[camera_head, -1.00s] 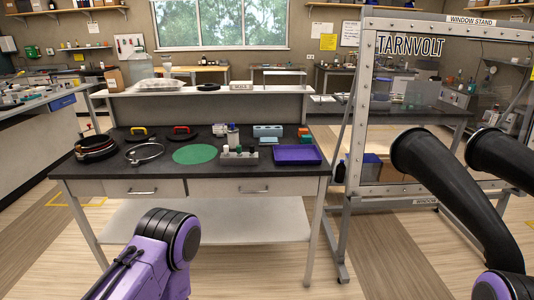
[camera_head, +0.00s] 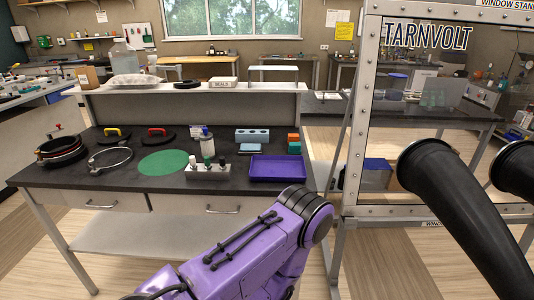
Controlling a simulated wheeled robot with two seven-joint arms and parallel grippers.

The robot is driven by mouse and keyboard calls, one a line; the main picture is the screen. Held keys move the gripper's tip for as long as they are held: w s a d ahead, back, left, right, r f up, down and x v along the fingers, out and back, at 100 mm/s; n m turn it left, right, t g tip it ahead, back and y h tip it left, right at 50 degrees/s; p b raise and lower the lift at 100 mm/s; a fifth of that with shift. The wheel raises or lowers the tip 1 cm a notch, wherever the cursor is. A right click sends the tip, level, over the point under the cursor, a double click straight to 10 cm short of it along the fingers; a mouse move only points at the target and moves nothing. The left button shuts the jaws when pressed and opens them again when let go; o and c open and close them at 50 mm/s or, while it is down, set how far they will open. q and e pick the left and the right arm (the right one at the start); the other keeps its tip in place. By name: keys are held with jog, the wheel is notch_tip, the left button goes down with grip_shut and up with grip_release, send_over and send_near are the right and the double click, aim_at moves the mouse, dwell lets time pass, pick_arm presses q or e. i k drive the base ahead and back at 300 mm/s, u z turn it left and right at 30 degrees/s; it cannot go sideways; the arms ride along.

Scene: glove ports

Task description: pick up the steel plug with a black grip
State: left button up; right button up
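On the dark bench top (camera_head: 100,177) stand a plug with a yellow grip (camera_head: 117,133) and a plug with a red grip (camera_head: 158,132). Neither gripper shows in the view, and nothing is seen held.
Black rings (camera_head: 62,152), a steel clamp ring (camera_head: 110,159), a green mat (camera_head: 163,162), a bottle rack (camera_head: 208,173) and a purple tray (camera_head: 277,169) are on the bench. A framed window stand (camera_head: 352,130) with black glove sleeves (camera_head: 465,215) stands at right.

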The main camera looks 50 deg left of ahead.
aim_at(222, 161)
jog(key=u, duration=0.25)
jog(key=i, duration=0.8)
jog(key=u, duration=0.65)
